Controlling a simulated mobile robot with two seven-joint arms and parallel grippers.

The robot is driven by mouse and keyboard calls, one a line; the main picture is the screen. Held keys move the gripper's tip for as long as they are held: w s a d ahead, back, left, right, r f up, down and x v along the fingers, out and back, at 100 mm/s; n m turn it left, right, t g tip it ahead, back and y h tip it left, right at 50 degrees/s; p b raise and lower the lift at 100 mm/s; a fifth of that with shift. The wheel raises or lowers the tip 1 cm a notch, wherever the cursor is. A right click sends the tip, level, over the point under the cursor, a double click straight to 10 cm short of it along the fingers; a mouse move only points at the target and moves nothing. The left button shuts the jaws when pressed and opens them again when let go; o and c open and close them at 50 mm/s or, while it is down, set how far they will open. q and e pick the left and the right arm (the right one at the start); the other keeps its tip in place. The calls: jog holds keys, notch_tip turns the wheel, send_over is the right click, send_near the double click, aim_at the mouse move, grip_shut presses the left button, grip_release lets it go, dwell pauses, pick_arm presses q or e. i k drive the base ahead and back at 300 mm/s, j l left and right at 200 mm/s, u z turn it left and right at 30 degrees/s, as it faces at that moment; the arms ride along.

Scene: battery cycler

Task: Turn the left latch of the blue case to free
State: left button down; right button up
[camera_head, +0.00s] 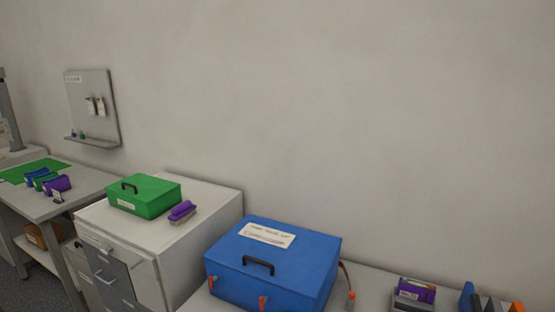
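The blue case (291,252) stands on a light bench at the bottom centre, its lid shut, with a black handle and a white label on top. An orange latch (211,283) is at the left of its front face. A second orange latch (263,303) is further right on the same face, near the picture's lower edge. Whether either latch is turned is too small to tell. Neither of my grippers shows in the head view.
A green case (144,196) and a purple brush-like item (182,211) sit on a white drawer cabinet (215,205) left of the blue case. An orange-tipped cord hangs at its right side. A grey holder with purple items (414,293) is further right.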

aim_at(213, 280)
jog(key=i+j+z, duration=0.2)
jog(key=z, duration=0.15)
jog(key=i+j+z, duration=0.2)
jog(key=j+z, duration=0.15)
